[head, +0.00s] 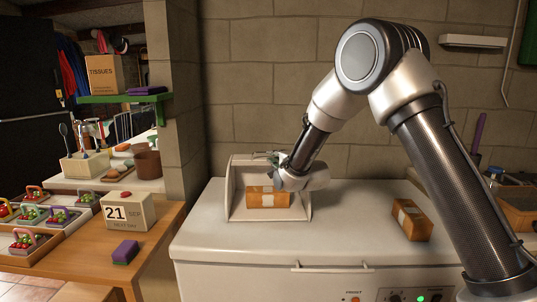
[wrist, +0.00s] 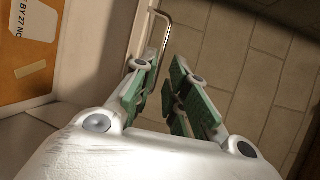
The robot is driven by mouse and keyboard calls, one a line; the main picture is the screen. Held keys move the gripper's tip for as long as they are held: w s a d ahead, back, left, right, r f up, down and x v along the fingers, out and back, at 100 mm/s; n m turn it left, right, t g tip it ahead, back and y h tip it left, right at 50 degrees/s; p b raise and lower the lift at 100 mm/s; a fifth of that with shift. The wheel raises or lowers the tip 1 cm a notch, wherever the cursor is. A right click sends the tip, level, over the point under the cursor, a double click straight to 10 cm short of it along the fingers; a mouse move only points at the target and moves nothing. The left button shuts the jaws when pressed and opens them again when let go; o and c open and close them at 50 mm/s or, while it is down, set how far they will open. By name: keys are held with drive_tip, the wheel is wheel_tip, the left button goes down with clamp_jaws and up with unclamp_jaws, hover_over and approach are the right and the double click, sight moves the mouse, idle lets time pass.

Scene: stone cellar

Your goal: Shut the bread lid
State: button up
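The bread bin (head: 236,207) is a cream box on the white chest top, open at the front, with an orange packet (head: 268,197) inside. The packet also shows in the wrist view (wrist: 25,85). In the wrist view a cream panel edge, seemingly the lid (wrist: 140,28), carries a thin metal bar handle (wrist: 168,34). My gripper (head: 266,156) is at the top of the bin in the head view, partly hidden by its own wrist. The handle lies just beyond the left finger; contact is unclear.
A second orange packet (head: 411,220) lies on the chest top (head: 340,225) at right. A calendar block (head: 127,213) and purple-green sponge (head: 125,252) are on the wooden table at left. The stone wall (head: 265,55) stands close behind the bin. The chest top between the packets is clear.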

drive_tip(key=x, duration=0.7)
drive_tip(key=shift+d, duration=0.1)
drive_tip(key=shift+s, duration=0.1)
clamp_jaws()
